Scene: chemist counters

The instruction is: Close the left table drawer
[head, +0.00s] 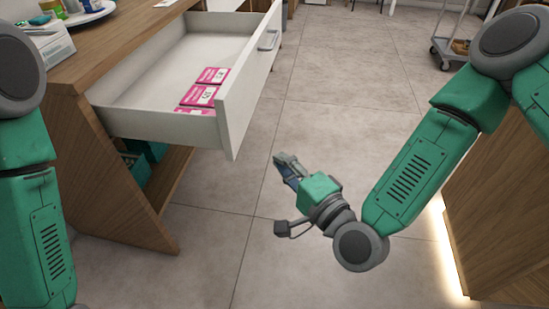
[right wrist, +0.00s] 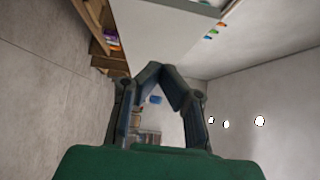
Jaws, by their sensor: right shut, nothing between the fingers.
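The white table drawer (head: 165,122) stands pulled out from the wooden table (head: 75,130) at the left in the head view. Its grey handle (head: 268,40) is on the front panel, facing right. Several pink-and-white boxes (head: 200,95) lie inside it. My right gripper (head: 279,160) is in front of and to the right of the drawer, apart from it, over the floor. It is shut and empty. In the right wrist view its fingers (right wrist: 160,70) meet at the tips, with a white panel (right wrist: 160,35) beyond. My left gripper is not in view; only my left arm shows.
A tray with bottles (head: 75,14) and a white box (head: 50,45) stand on the table top. A wooden counter (head: 500,200) with a lit lower edge is at the right. A cart (head: 455,45) stands at the back right. Tiled floor (head: 340,95) between is clear.

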